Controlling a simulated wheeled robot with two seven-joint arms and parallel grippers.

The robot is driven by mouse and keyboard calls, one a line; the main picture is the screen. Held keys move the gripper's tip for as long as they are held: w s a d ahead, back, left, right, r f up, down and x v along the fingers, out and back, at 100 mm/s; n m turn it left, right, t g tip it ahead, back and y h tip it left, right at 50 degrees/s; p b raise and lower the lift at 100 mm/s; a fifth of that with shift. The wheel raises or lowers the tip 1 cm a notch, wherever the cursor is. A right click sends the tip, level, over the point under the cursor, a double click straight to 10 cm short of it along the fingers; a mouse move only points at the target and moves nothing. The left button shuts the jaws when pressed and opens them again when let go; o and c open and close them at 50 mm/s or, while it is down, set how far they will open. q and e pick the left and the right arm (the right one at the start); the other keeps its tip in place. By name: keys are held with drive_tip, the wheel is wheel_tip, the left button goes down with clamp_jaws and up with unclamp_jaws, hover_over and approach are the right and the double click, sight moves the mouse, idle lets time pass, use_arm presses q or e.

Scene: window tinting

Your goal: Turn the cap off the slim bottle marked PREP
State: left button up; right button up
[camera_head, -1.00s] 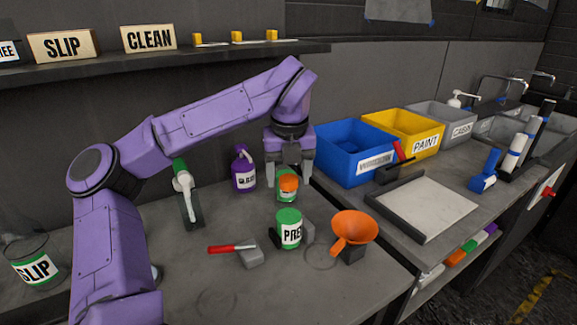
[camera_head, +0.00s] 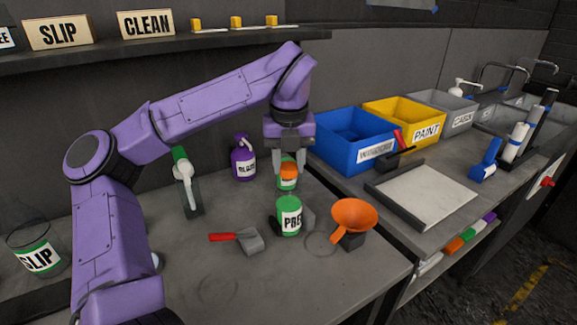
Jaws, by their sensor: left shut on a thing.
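A slim green bottle (camera_head: 288,186) with a white band stands upright behind the front jar; its label text cannot be read. Its orange cap (camera_head: 288,170) is between the fingers of my left gripper (camera_head: 289,171), which points down from above and is shut on the cap. Whether the cap has turned on the bottle cannot be told. A wider green container (camera_head: 289,215), its label showing "PRE", stands just in front and hides part of the view below the bottle. My right gripper is not in view.
A purple spray bottle (camera_head: 243,160) stands left of the slim bottle. An orange funnel (camera_head: 354,215) is at the front right, and a red-handled scraper (camera_head: 238,239) lies at the front left. A blue bin (camera_head: 349,139) stands to the right. The front worktop is mostly clear.

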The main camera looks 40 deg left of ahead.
use_arm(q)
drive_tip(key=n+b, duration=0.1)
drive_tip(key=n, duration=0.2)
drive_tip(key=n+b, duration=0.2)
drive_tip(key=n+g+b, duration=0.1)
drive_tip(key=n+b, duration=0.1)
drive_tip(key=n, duration=0.1)
drive_tip(key=shift+d+f+n, duration=0.1)
drive_tip(key=shift+f+n, duration=0.2)
drive_tip(key=shift+f, duration=0.05)
drive_tip(key=shift+n+b, duration=0.3)
drive_tip(key=shift+n, duration=0.5)
drive_tip(key=shift+r+n+g, duration=0.3)
drive_tip(key=shift+n, duration=0.2)
drive_tip(key=o, duration=1.2)
drive_tip(key=shift+c, duration=0.2)
